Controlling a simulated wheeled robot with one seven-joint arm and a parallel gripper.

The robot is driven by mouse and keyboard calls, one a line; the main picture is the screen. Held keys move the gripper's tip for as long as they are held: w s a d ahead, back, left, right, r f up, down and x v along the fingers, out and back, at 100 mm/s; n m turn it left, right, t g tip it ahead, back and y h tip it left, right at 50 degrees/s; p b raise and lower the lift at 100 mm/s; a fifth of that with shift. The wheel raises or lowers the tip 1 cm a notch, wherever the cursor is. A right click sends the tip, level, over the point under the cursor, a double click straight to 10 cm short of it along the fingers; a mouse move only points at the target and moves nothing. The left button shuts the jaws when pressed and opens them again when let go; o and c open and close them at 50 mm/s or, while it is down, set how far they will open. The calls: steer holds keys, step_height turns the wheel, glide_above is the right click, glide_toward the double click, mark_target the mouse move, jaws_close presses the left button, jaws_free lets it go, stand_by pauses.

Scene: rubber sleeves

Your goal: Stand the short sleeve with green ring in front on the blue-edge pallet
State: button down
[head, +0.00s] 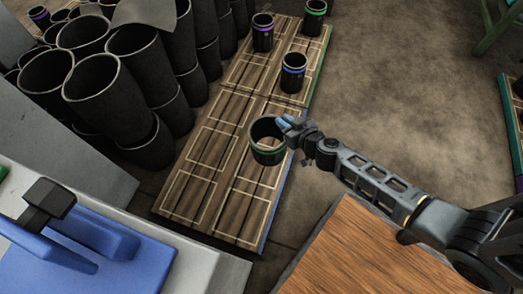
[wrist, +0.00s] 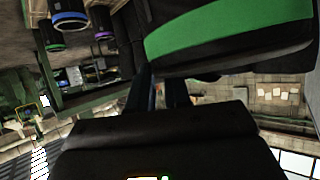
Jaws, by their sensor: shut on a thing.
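The short black sleeve with a green ring (head: 268,153) is upright in my gripper (head: 286,124), which is shut on the right side of its wall. In the head view it overlaps the blue-edge pallet (head: 231,226); I cannot tell its height above the boards. In the wrist view the sleeve's green band (wrist: 225,32) fills the upper right, beyond the fingers (wrist: 158,90). The pallet has wooden boards with pale outlined rectangles and a blue right edge. No standing sleeve shows on its near part.
Behind it, a green-edge pallet (head: 316,70) bears short sleeves with blue (head: 293,74), purple (head: 263,34) and green (head: 314,17) rings. Tall black sleeves (head: 105,95) crowd the left. A wooden surface (head: 355,255) is at the lower right, a blue machine part (head: 90,255) at the lower left.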

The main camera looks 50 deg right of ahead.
steer(key=s+d+f+m+g+h+b, duration=0.1)
steer(key=s+d+f+b, duration=0.3)
steer(key=d+f+b, duration=0.6)
step_height(320, 180, down, 5)
steer(key=shift+d+r+m+h+b, duration=0.25)
steer(key=shift+m+h+b, duration=0.2)
steer(key=shift+m, duration=0.25)
steer(key=shift+d+b, duration=0.1)
steer(key=shift+b, duration=0.9)
steer(key=shift+y, duration=0.25)
steer(key=w+a+f+b, duration=0.7)
steer(key=w+f, duration=0.1)
steer(key=f, duration=0.2)
steer(key=shift+w+a+f, duration=0.3)
steer(key=shift+w+f, duration=0.05)
steer(key=shift+w, duration=0.05)
